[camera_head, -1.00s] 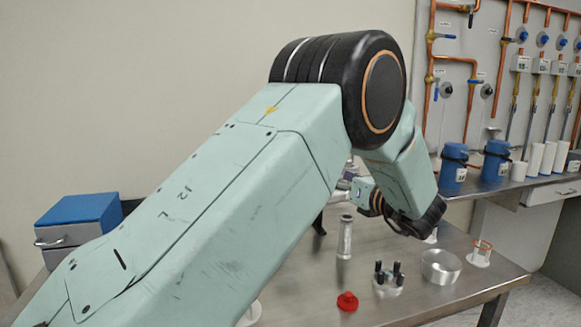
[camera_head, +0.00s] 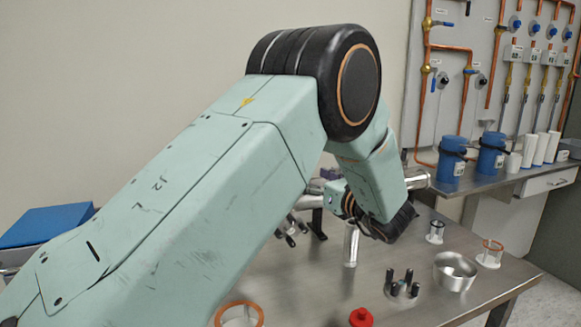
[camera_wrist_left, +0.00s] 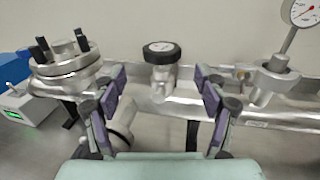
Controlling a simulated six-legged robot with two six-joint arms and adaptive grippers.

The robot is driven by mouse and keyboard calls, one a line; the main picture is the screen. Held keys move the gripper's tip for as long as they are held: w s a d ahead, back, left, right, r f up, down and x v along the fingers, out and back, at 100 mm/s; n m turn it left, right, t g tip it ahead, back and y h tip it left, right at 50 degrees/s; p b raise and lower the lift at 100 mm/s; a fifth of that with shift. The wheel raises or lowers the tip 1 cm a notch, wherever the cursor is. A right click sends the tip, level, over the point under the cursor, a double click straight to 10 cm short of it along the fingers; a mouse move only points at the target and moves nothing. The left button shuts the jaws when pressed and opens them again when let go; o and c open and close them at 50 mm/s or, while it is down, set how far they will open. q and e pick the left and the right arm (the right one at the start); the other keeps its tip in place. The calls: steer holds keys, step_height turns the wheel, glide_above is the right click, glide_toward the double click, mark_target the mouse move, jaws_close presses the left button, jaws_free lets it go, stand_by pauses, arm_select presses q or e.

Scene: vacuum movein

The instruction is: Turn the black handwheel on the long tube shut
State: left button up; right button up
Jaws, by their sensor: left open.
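The black handwheel (camera_wrist_left: 161,52) stands upright on a short silver stem on the long tube (camera_wrist_left: 180,103) in the left wrist view. It lies ahead of my left gripper (camera_wrist_left: 162,103), roughly centred between the two purple and grey fingers. The fingers are spread wide, with nothing held between them, and look apart from the wheel. In the head view my left arm hides the handwheel and most of the long tube; one silver end of the tube (camera_head: 416,179) shows to the right of the wrist. My right gripper is in neither view.
In the left wrist view, a flanged port with black knobs (camera_wrist_left: 66,62) stands left of the handwheel and a dial gauge (camera_wrist_left: 305,12) at right. On the bench (camera_head: 415,305) are a red knob (camera_head: 361,317), a silver ring (camera_head: 455,271) and small stands.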

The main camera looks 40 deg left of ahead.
arm_select(q)
steer(key=x, duration=0.7)
steer(key=shift+w+a+f, duration=0.1)
steer(key=shift+a+f, duration=0.1)
steer(key=shift+w+d+r, duration=0.1)
steer(key=shift+d+r, duration=0.1)
steer(key=shift+d, duration=0.05)
steer(key=shift+a+f, duration=0.15)
steer(key=shift+a, duration=0.15)
steer(key=c, duration=0.4)
steer(key=shift+d, duration=0.15)
steer(key=shift+c, duration=1.4)
steer(key=c, duration=0.5)
